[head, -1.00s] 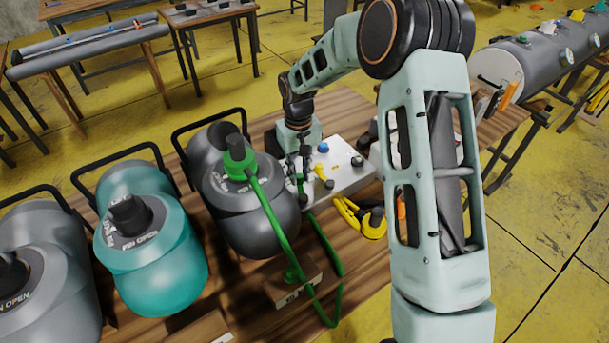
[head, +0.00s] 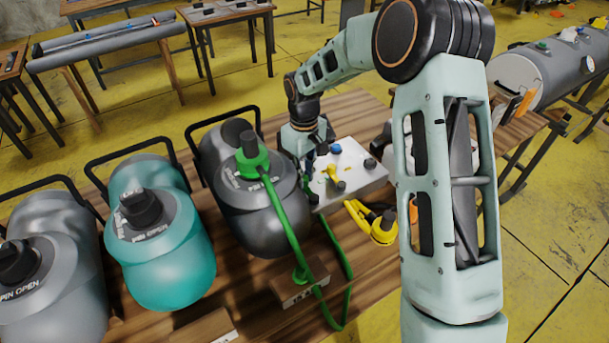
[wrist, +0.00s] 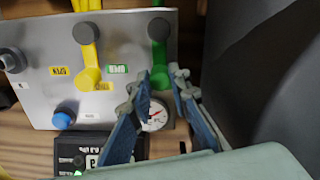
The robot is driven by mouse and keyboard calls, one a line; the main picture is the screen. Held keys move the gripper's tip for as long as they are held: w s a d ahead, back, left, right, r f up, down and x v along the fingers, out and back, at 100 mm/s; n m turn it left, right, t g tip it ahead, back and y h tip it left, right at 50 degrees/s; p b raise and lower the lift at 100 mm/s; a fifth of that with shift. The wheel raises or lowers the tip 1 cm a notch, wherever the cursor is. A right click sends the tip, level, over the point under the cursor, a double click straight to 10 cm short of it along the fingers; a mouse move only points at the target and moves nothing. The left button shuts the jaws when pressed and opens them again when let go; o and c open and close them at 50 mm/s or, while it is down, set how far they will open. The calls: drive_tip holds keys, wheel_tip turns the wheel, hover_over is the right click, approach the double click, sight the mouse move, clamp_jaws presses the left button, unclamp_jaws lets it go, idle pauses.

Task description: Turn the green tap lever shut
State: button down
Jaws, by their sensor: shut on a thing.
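The green tap lever (wrist: 159,50) is on the grey panel (wrist: 125,45), near its right edge in the wrist view. It has a dark round cap at its upper end and runs down the picture beside a green OPEN label (wrist: 117,69). My gripper (wrist: 161,80) has one finger on each side of the lever's lower end and is shut on it. In the head view my gripper (head: 311,185) is at the left edge of the panel (head: 360,185); my wrist and fingers mostly hide the green lever there.
A yellow lever (wrist: 88,55) and a blue knob (wrist: 64,119) are on the same panel. A round gauge (wrist: 154,117) shows behind the fingers. A dark grey tank (head: 255,215) with a green hose (head: 278,220) stands close left. A yellow tool (head: 375,222) lies in front.

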drive_tip(key=c, duration=1.8)
unclamp_jaws()
drive_tip(key=shift+r, duration=0.1)
wheel_tip(320, 180, up, 12)
